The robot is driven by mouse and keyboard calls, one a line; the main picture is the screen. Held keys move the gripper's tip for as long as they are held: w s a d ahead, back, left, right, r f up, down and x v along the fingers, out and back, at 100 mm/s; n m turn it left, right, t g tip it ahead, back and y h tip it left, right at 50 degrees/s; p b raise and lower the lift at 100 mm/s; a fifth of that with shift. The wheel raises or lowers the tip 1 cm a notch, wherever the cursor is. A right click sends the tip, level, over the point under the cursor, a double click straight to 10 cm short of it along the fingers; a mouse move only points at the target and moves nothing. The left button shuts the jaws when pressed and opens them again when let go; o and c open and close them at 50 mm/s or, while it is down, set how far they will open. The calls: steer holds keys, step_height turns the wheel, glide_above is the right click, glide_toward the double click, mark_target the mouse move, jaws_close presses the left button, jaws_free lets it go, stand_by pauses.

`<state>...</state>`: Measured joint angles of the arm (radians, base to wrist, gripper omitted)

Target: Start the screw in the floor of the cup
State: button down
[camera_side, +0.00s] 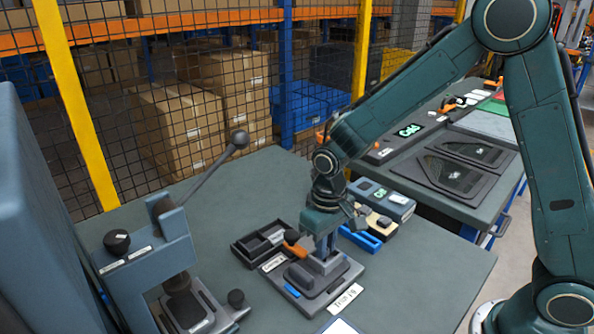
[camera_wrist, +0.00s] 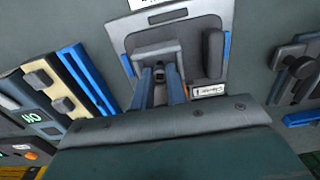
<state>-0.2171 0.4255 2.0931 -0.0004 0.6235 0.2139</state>
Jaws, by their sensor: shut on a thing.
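A grey door part lies flat in a dark fixture (camera_side: 315,300) on the bench. Its raised cup (camera_wrist: 147,52) has grey walls and shows in the wrist view; in the side view my gripper partly covers it. My gripper (camera_side: 326,250) points straight down into the cup area. In the wrist view its two blue-grey fingers (camera_wrist: 160,88) are close together with a small dark thing between their tips. It looks like the screw, but is mostly hidden. I cannot tell whether its tip touches the cup floor.
An orange-handled clamp (camera_side: 293,243) stands close left of my gripper. A dark divided tray (camera_side: 256,245) is behind it. A blue tray (camera_side: 360,239) and boxes (camera_side: 382,203) stand to the right. A lever press (camera_side: 150,245) is at left. The bench front right is clear.

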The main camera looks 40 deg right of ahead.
steer(key=shift+r, duration=0.1)
steer(key=c, duration=1.3)
jaws_free()
steer(key=c, duration=0.4)
steer(key=shift+r, duration=0.3)
steer(key=shift+r, duration=0.7)
steer(key=shift+r, duration=0.35)
steer(key=shift+r, duration=0.35)
steer(key=shift+r, duration=0.35)
steer(key=shift+r, duration=0.35)
